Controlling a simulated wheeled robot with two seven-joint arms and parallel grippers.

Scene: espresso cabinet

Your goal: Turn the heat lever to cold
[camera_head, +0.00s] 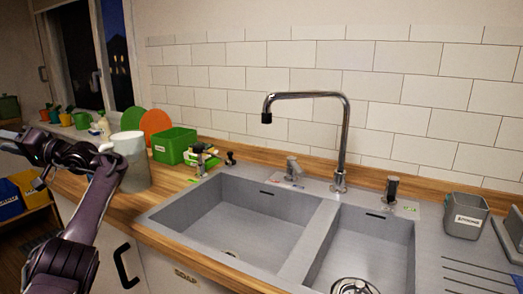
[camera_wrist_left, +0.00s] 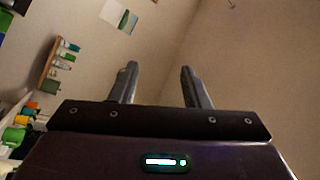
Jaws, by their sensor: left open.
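A small metal lever (camera_head: 293,167) stands on the back ledge of the sink, left of the tall chrome faucet (camera_head: 345,140). A small label lies at its base, too small to read. Which way the lever is set I cannot tell. My left arm comes in from the left and bends away from the sink, so the hand is at the far left edge, well apart from the lever. In the left wrist view my left gripper (camera_wrist_left: 158,85) is open, with nothing between its fingers. My right gripper is not in view.
The double sink (camera_head: 240,215) has two empty-looking basins. A dark dispenser (camera_head: 391,190) stands right of the faucet, and a grey cup (camera_head: 466,215) farther right. A green box (camera_head: 174,146) and a pale cylinder (camera_head: 132,160) stand on the left counter, near my left arm.

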